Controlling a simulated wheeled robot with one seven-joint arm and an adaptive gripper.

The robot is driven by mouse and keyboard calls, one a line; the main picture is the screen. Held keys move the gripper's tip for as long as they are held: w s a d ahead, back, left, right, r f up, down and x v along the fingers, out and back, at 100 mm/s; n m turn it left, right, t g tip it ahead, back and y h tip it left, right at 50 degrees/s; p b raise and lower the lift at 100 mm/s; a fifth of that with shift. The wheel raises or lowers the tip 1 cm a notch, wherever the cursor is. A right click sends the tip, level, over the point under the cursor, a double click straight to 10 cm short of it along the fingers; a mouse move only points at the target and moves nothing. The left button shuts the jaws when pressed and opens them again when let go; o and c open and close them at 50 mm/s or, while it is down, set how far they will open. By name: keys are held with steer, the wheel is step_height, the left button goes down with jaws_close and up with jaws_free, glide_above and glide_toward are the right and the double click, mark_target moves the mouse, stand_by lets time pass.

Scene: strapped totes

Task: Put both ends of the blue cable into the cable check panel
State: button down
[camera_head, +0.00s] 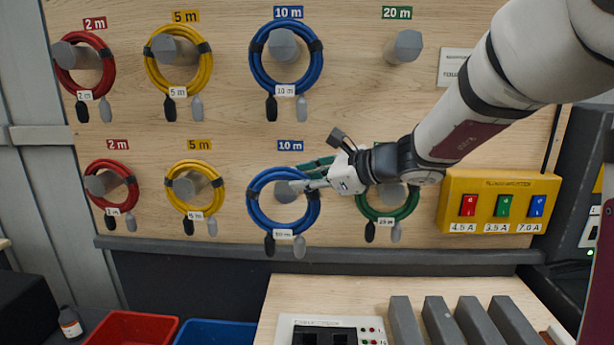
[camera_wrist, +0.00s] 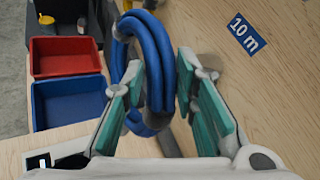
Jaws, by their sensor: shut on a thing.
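The blue cable (camera_head: 254,214) is a coil in the lower row under a "10 m" label. It appears to sit around its grey peg (camera_head: 286,193), with a black and a grey plug hanging below and a white tag. My gripper (camera_head: 306,183) reaches in from the right and is shut on the upper right part of this coil. In the wrist view the coil (camera_wrist: 156,50) runs between the green-padded fingers (camera_wrist: 160,78). The cable check panel (camera_head: 369,327) is a light box with dark sockets and small lights on the bench, cut off at the bottom edge.
Another blue coil (camera_head: 257,67) hangs above. Red (camera_head: 63,73), yellow (camera_head: 150,72) and green (camera_head: 376,214) coils hang nearby. Grey blocks (camera_head: 440,322) stand right of the panel. A red bin (camera_head: 130,326) and blue bin (camera_head: 215,331) are at lower left. A yellow switch box (camera_head: 500,183) is right.

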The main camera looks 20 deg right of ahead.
steer(key=shift+s+a+r, duration=0.1)
steer(key=shift+s+a, duration=0.15)
steer(key=shift+s, duration=0.4)
steer(key=shift+s+a+r, duration=0.1)
steer(key=shift+s+a, duration=0.1)
steer(key=shift+s, duration=0.4)
steer(key=shift+f, duration=0.1)
